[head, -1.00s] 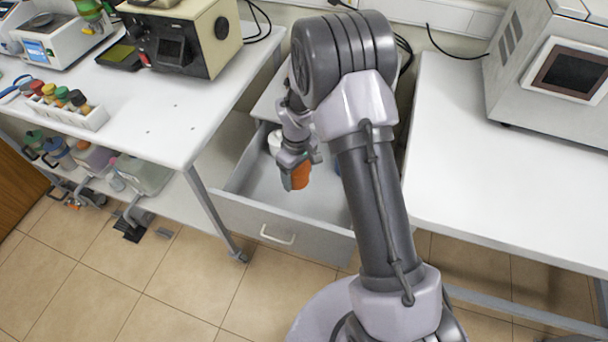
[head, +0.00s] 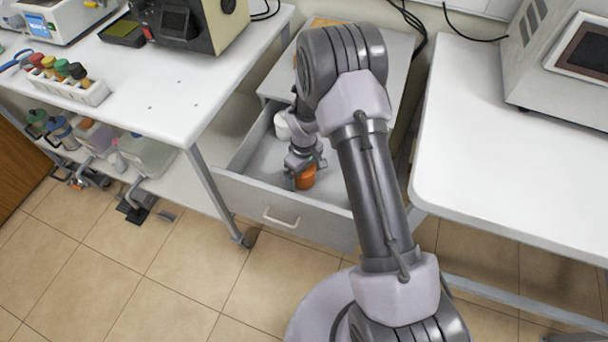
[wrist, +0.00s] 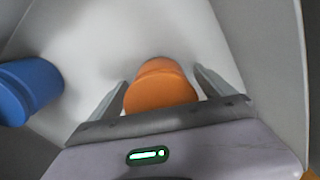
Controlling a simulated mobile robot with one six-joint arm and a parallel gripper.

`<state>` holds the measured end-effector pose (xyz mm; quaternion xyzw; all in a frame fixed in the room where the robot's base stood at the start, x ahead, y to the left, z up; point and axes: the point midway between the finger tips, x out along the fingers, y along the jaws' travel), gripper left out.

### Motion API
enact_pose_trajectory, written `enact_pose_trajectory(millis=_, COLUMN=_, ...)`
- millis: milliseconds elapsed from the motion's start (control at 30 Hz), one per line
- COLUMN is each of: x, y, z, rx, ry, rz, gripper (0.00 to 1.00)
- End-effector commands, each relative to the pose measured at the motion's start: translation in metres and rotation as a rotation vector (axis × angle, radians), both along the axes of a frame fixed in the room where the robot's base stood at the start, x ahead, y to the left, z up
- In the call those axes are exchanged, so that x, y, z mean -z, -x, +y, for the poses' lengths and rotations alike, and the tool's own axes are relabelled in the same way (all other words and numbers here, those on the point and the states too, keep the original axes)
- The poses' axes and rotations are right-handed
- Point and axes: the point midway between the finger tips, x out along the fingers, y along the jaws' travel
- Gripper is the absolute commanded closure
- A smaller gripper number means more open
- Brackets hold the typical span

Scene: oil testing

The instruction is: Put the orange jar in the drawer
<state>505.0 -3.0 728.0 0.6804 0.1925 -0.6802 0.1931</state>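The orange jar (head: 306,178) is inside the open drawer (head: 318,227), toward its front. My gripper (head: 305,172) reaches down into the drawer around the jar. In the wrist view the orange jar (wrist: 160,88) is between the two fingers of my gripper (wrist: 161,76). Narrow gaps show between the fingers and the jar, so the gripper looks open. The jar's underside is hidden, so I cannot tell whether it touches the drawer floor.
A white container (head: 283,125) is in the drawer behind the gripper. A blue cylindrical object (wrist: 30,88) lies at the left in the wrist view. Desks (head: 150,95) (head: 500,170) stand on both sides. The drawer walls are close around the arm.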

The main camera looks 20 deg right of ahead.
Motion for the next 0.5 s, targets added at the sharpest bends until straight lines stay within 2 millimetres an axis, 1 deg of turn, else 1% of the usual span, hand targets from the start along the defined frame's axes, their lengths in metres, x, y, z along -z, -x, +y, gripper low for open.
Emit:
enact_pose_trajectory(millis=200, x=0.000, y=0.000, z=0.000, rx=0.000, ry=0.000, rz=0.000, gripper=0.08)
enact_pose_trajectory(millis=267, x=-0.003, y=0.000, z=0.000, rx=0.000, ry=0.000, rz=0.000, gripper=0.08)
enact_pose_trajectory(millis=367, x=-0.021, y=-0.001, z=0.000, rx=0.000, ry=0.000, rz=-0.001, gripper=0.08)
enact_pose_trajectory(millis=500, x=-0.064, y=-0.001, z=0.000, rx=0.000, ry=0.001, rz=-0.003, gripper=0.08)
